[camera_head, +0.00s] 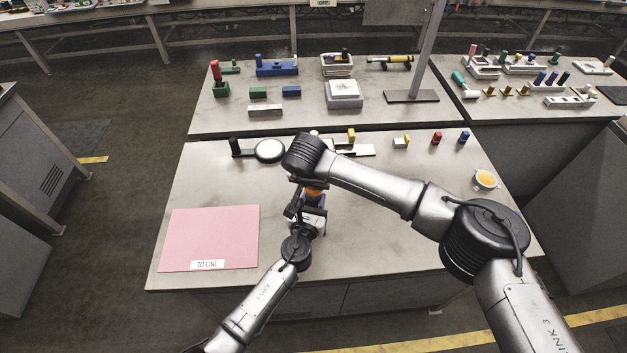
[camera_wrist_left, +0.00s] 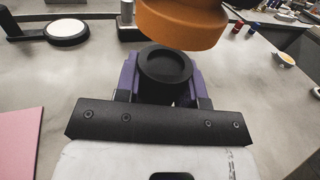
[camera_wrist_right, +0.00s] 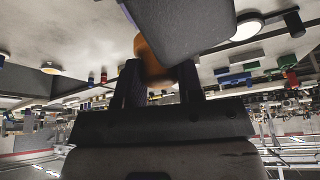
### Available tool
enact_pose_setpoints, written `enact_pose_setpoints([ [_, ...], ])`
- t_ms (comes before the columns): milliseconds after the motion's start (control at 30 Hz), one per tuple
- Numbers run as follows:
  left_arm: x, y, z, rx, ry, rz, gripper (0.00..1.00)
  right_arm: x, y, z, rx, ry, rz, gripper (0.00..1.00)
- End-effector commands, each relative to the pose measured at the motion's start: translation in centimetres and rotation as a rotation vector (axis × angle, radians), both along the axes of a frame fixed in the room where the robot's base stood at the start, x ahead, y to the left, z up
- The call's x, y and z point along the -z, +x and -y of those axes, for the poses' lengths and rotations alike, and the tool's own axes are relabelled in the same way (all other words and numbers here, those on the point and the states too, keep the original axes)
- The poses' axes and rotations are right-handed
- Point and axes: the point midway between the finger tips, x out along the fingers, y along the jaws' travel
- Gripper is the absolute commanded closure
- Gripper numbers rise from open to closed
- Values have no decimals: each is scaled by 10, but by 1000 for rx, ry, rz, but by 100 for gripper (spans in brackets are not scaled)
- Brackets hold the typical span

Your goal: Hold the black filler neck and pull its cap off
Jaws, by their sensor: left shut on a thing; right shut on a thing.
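The black filler neck (camera_wrist_left: 165,66) stands between the purple-padded fingers of my left gripper (camera_wrist_left: 165,82), which is shut on it. Its round open mouth shows in the left wrist view. The orange cap (camera_wrist_left: 182,24) is above the neck and apart from it, a little to the right. In the right wrist view the cap (camera_wrist_right: 150,62) sits between the fingers of my right gripper (camera_wrist_right: 160,82), which is shut on it. In the head view the cap (camera_head: 313,192) shows small, and the arms hide most of the neck.
A pink mat (camera_head: 210,238) labelled "TO LINE" lies at the table's front left. A black stand with a white disc (camera_head: 270,151) is behind the grippers. A yellow-filled dish (camera_head: 486,180) stands at the right. The table between mat and grippers is clear.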

Motion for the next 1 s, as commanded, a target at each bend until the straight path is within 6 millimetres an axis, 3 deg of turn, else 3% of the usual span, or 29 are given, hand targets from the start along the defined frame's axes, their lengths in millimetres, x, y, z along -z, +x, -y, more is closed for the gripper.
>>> enact_pose_setpoints([
  [300, 1, 0, 0, -1, 0, -1, 100, -33, 1, 0, 0, -1, 3, 94],
  [567, 1, 0, 0, 0, 0, -1, 100, -36, 0, 0, 0, 0, 0, 94],
  [600, 1, 0, 0, 0, 0, -1, 60, -36, 0, 0, 0, 0, 0, 94],
  [867, 0, 0, 0, 0, 0, -1, 35, -36, 0, 0, 0, 0, 1, 94],
  [1000, 0, 0, 0, 0, 0, 0, 34, -36, 0, 0, 0, 0, 1, 94],
])
